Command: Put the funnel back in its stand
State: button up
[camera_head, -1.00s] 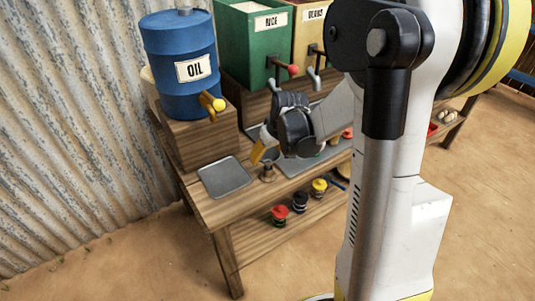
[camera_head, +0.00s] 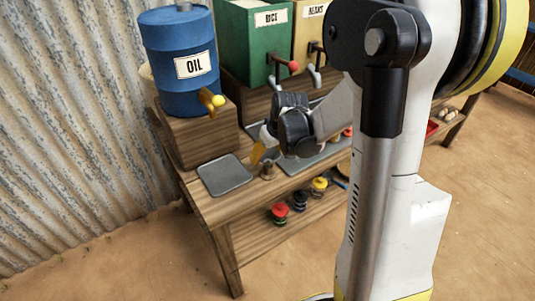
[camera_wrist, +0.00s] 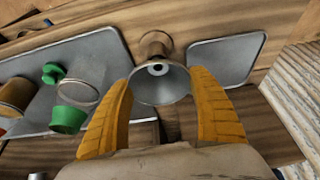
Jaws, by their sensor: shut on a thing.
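The grey metal funnel (camera_wrist: 147,89) sits mouth-up between my gripper's two orange fingers (camera_wrist: 160,82) in the wrist view, and the gripper is shut on it. The small wooden stand (camera_wrist: 155,42) lies just beyond the funnel, partly covered by it. I cannot tell whether the spout is inside the stand or above it. In the head view my gripper (camera_head: 258,153) is low over the table, close beside the stand (camera_head: 267,171). My wrist hides the funnel there.
A grey tray (camera_head: 224,175) lies left of the stand. The blue oil drum (camera_head: 180,95) with a yellow-knobbed tap stands behind. Lidded jars (camera_head: 300,200) sit on the lower shelf.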

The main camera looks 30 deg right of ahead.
aim_at(267, 153)
jog(key=shift+f, duration=0.3)
jog(key=o, duration=1.2)
jog(key=shift+o, duration=0.2)
jog(key=shift+r+p, duration=2.55)
jog(key=shift+r, duration=1)
